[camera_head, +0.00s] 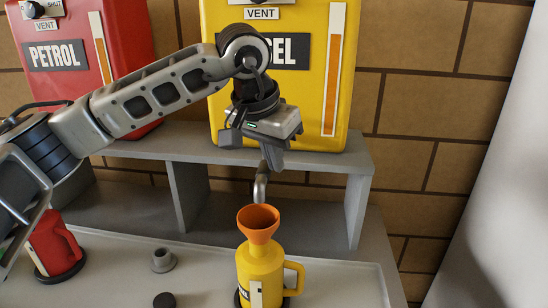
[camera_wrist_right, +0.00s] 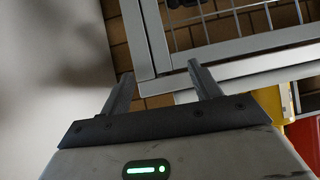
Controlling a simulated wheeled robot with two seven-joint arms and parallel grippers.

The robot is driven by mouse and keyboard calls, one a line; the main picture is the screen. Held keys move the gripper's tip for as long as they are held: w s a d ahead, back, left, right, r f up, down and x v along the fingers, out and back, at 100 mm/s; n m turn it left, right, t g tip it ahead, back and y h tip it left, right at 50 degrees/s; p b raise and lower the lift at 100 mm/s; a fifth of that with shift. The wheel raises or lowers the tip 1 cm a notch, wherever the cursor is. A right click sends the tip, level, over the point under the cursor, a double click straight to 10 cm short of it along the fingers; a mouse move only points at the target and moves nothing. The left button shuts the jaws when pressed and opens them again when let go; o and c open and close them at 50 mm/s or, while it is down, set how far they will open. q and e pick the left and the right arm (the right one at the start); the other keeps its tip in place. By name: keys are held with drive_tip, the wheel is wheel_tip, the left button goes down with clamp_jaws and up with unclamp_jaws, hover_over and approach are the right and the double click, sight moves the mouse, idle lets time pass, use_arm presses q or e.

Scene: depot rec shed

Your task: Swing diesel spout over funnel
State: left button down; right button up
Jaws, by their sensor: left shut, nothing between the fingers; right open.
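The yellow diesel tank (camera_head: 311,100) stands on the grey shelf. Its grey spout (camera_head: 261,186) hangs below the shelf, with its tip just above the orange funnel (camera_head: 258,222) in this view; I cannot tell whether it is centred in depth. The funnel sits upright in a yellow can (camera_head: 262,268) with a side handle. My left gripper (camera_head: 272,160) is shut and empty, pointing down at the top of the spout and partly hiding it; I cannot tell whether they touch. In the right wrist view my right gripper (camera_wrist_right: 161,86) is open with nothing between its fingers.
A red petrol tank (camera_head: 83,60) stands left on the shelf (camera_head: 318,160). A red can (camera_head: 54,245), a small grey cup (camera_head: 163,260) and a dark round cap (camera_head: 164,299) are on the bench. A metal wire frame (camera_wrist_right: 235,45) lies beyond my right gripper.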

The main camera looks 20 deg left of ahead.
use_arm(q)
drive_tip(key=shift+s+a, duration=0.1)
drive_tip(key=shift+a, duration=0.2)
use_arm(e)
drive_tip(key=shift+s+a+f, duration=0.1)
drive_tip(key=shift+s+f, duration=0.05)
drive_tip(key=shift+f, duration=0.15)
use_arm(q)
drive_tip(key=shift+a, duration=0.25)
use_arm(e)
drive_tip(key=shift+a, duration=0.1)
use_arm(q)
drive_tip(key=shift+d, duration=0.1)
use_arm(e)
drive_tip(key=shift+r, duration=0.15)
use_arm(q)
wheel_tip(320, 180, up, 11)
drive_tip(key=shift+d+r+p, duration=0.15)
drive_tip(key=shift+d+p, duration=0.15)
drive_tip(key=shift+p, duration=0.15)
use_arm(e)
drive_tip(key=shift+d+r, duration=0.2)
drive_tip(key=shift+d, duration=0.2)
drive_tip(key=shift+s, duration=0.1)
